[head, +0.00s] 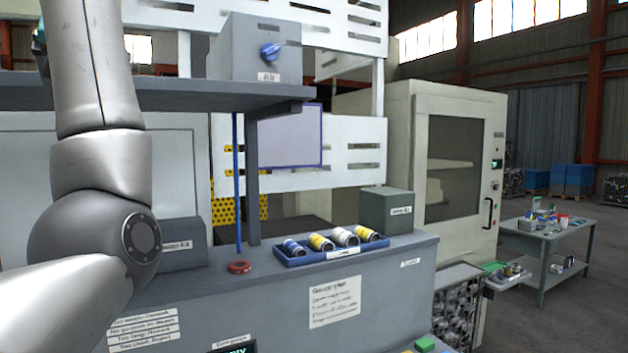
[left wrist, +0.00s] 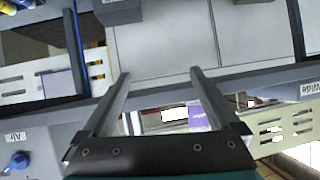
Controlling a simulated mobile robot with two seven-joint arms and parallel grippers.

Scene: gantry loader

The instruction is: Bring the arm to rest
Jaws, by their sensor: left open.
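My left arm (head: 95,190) fills the left side of the head view, bent at the elbow, and its gripper is outside that view. In the left wrist view my left gripper (left wrist: 158,74) is open, with its two fingers apart and nothing between them. Behind the fingers are pale panels (left wrist: 165,40) and a grey shelf edge, seen upside down. I cannot tell how far the fingertips are from them. My right arm and gripper are not in view.
A grey shelf (head: 180,95) holds a box with a blue knob (head: 270,52). Below, a blue tray (head: 335,253) of several cylinders and a red ring (head: 240,267) sit on the grey bench. A machine cabinet (head: 455,170) and a side table (head: 545,232) stand right, with open floor around the table.

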